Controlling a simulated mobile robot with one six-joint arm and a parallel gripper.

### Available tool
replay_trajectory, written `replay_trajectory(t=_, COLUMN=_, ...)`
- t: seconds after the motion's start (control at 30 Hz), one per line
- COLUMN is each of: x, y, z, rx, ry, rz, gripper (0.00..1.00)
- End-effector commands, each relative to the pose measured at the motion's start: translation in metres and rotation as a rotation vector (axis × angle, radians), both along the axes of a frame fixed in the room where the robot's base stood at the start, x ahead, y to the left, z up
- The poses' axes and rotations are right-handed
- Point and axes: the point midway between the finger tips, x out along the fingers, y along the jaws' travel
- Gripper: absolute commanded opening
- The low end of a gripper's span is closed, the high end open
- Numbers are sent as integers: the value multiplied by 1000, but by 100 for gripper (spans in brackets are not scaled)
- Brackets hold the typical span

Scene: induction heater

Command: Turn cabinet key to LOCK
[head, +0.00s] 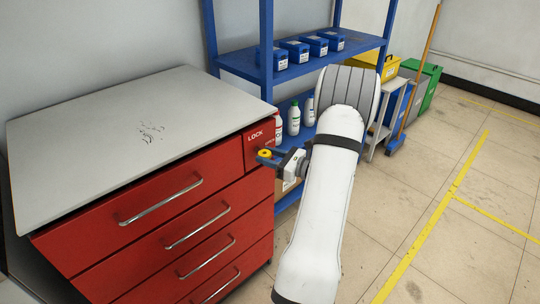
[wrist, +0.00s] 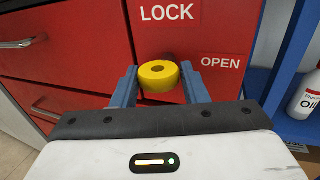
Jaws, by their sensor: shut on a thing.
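The red cabinet (head: 190,215) has a grey top and several drawers. A small upper-right panel bears the word LOCK, also readable in the wrist view (wrist: 167,13), with OPEN (wrist: 220,63) to its lower right. The yellow round key head (wrist: 158,75) sits in front of that panel, below LOCK and left of OPEN. My gripper (wrist: 159,84) is shut on the yellow key, one blue finger on each side of it. In the head view the key (head: 264,153) shows at my gripper (head: 268,158). The key's shaft and keyhole are mostly hidden.
A blue shelf (head: 300,70) stands behind the cabinet, with blue boxes (head: 295,50) above and bottles (head: 293,118) below. Yellow, grey and green bins (head: 428,85) and a broom stand further right. The floor at right is clear.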

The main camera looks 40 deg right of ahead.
Motion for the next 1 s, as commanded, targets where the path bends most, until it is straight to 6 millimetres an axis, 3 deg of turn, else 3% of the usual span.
replay_trajectory(t=0.47, x=-1, y=2, z=1, rx=-162, ry=-19, rz=-28, gripper=15)
replay_trajectory(t=1.0, x=0, y=3, z=0, rx=-661, ry=-63, rz=-25, gripper=15)
